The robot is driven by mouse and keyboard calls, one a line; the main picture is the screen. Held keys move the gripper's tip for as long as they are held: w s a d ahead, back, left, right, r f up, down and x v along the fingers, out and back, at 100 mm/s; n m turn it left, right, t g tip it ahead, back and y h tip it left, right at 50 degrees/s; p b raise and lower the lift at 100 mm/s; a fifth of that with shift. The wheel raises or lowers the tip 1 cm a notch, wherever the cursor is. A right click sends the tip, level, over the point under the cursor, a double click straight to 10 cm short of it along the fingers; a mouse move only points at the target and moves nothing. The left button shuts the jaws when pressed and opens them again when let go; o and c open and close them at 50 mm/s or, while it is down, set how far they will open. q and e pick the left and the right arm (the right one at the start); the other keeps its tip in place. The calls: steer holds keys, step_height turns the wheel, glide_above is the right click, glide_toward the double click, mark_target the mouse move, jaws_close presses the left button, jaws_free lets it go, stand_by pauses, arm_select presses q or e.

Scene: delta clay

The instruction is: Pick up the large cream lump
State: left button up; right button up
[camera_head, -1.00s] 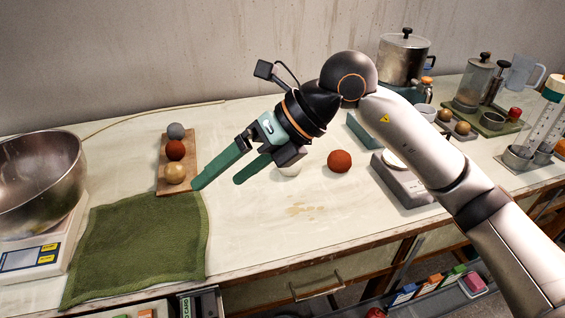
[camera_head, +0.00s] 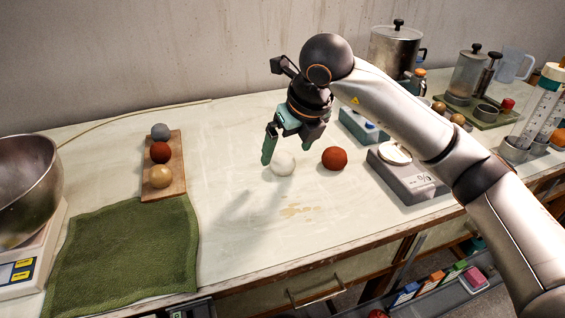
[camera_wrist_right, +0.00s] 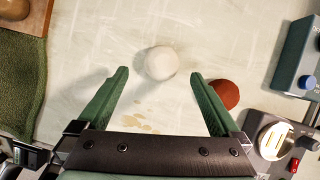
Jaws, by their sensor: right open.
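The large cream lump (camera_head: 283,163) is a pale round ball on the worktop near the middle of the head view. It also shows in the right wrist view (camera_wrist_right: 161,63), ahead of the fingertips and roughly centred between them. My right gripper (camera_head: 281,152) is open and empty, pointing down over the lump. One finger hides part of the lump's left side in the head view. In the right wrist view the two green fingers (camera_wrist_right: 159,76) are spread wide, with the lump apart from both. My left gripper is not in view.
A red-brown ball (camera_head: 334,158) lies just right of the cream lump, close to the right finger in the wrist view. A wooden board (camera_head: 178,178) with three balls and a green cloth (camera_head: 125,255) lie left.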

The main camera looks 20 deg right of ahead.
mark_target(286, 157)
steer(key=x, duration=0.4)
steer(key=shift+w+d+f, duration=0.1)
steer(key=shift+w+f, duration=0.1)
steer(key=shift+f, duration=0.15)
steer(key=c, duration=1.5)
